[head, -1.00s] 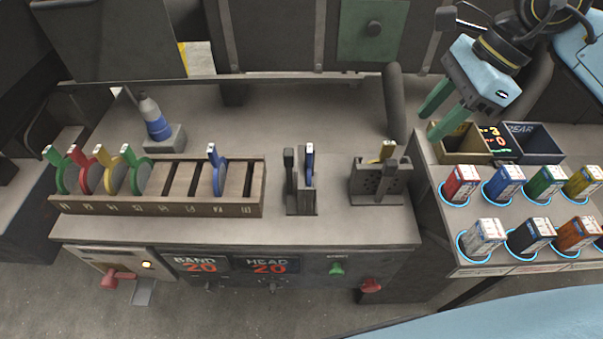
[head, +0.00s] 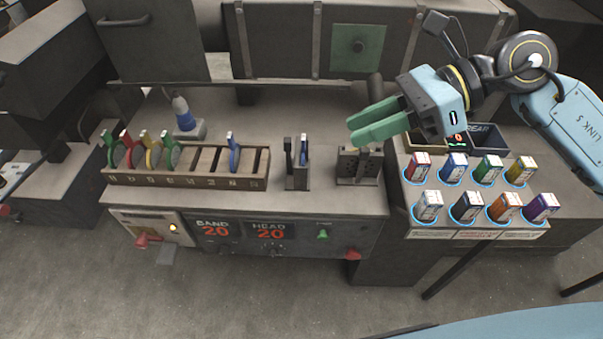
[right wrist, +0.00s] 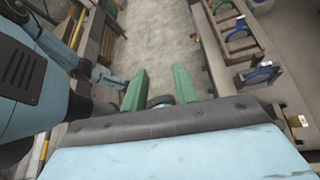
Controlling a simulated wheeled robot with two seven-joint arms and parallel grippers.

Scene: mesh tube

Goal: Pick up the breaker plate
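I cannot tell for sure which part is the breaker plate. A dark stand with a perforated face (head: 358,168) is on the right part of the bench in the head view; its top is partly behind my right fingers. My right gripper (head: 352,131) comes in from the right, its green fingers apart, in front of or above that stand. In the right wrist view the fingers (right wrist: 160,84) also show a gap, with a small dark rounded shape (right wrist: 160,101) low between them, not clearly gripped.
A slotted rack (head: 185,181) holds several coloured-tab discs, with a blue-tab disc (head: 233,155) near its right end. A narrow stand (head: 297,178) with a blue tab is beside the perforated stand. Several coloured boxes (head: 455,170) fill the right-hand shelf.

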